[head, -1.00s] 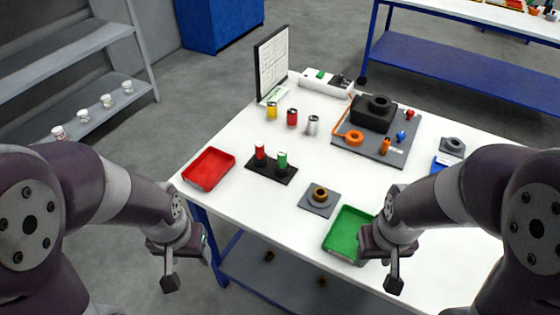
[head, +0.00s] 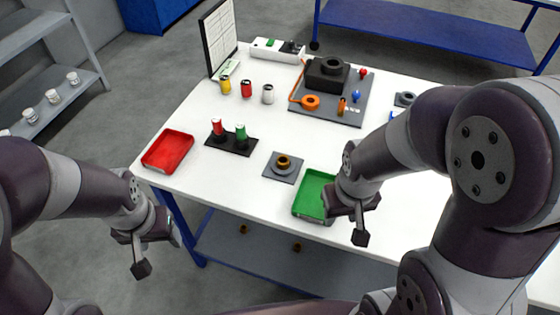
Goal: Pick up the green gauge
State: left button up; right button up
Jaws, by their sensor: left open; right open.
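The green gauge (head: 241,134) is a small green cylinder with a pale top. It stands upright at the right end of a black holder (head: 231,146) on the white table. A red gauge (head: 217,127) stands beside it in the same holder. My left gripper (head: 142,268) is open and empty, low in front of the table's left front corner, well apart from the gauges. My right gripper (head: 360,236) is open and empty, by the table's front edge and to the right of the gauges. It hides part of the green tray.
A red tray (head: 168,150) lies left of the holder, a green tray (head: 310,199) right of it. Yellow, red and white cans (head: 246,89) stand behind. A grey board (head: 343,110) holds a black block.

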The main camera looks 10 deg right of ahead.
aim_at(240, 127)
jog(key=i+j, duration=0.45)
jog(key=j, duration=0.25)
jog(key=j+z, duration=0.1)
jog(key=z, duration=0.3)
jog(key=i+j+z, duration=0.1)
jog(key=z, duration=0.3)
jog(key=j+z, duration=0.2)
jog(key=z, duration=0.2)
jog(key=j+z, duration=0.15)
jog(key=z, duration=0.25)
jog(key=j+z, duration=0.15)
jog(key=z, duration=0.25)
